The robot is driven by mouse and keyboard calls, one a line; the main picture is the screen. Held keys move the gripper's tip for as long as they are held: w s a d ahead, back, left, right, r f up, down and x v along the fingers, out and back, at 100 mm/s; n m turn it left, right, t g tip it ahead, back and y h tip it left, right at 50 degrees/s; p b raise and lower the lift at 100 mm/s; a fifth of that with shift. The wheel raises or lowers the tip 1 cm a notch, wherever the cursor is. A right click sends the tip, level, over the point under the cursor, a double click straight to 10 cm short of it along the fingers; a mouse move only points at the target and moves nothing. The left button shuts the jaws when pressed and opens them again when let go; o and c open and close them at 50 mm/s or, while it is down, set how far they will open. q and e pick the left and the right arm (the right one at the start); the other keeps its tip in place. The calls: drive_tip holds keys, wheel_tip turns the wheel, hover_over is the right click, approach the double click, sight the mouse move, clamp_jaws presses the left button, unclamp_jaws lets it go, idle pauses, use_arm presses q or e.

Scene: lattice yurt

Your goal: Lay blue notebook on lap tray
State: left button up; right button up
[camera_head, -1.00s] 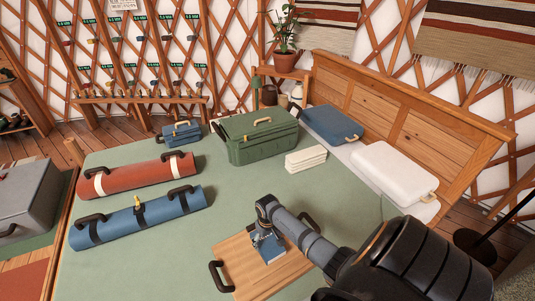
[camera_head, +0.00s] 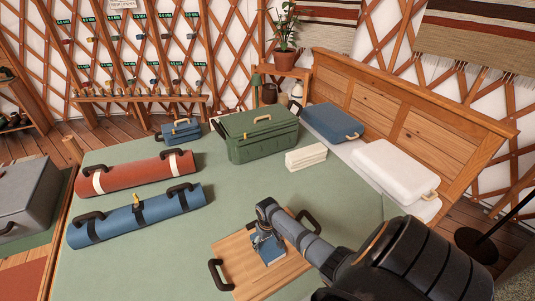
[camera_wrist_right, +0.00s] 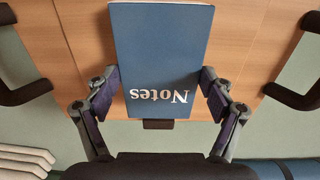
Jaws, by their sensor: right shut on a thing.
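The blue notebook (camera_head: 268,250), marked "Notes", lies flat over the wooden lap tray (camera_head: 235,262) on the green bed. My right gripper (camera_head: 264,240) is above the tray. The tray's wood (camera_wrist_right: 240,45) shows on both sides, with dark handles. I cannot tell whether the notebook touches the tray. My left gripper is not in view.
A blue roll (camera_head: 140,217) and a red roll (camera_head: 135,175) lie on the bed at left.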

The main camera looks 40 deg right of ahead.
drive_tip(key=shift+f, duration=0.2)
drive_tip(key=o, duration=1.3)
wheel_tip(320, 180, up, 12)
drive_tip(key=shift+s, duration=0.1)
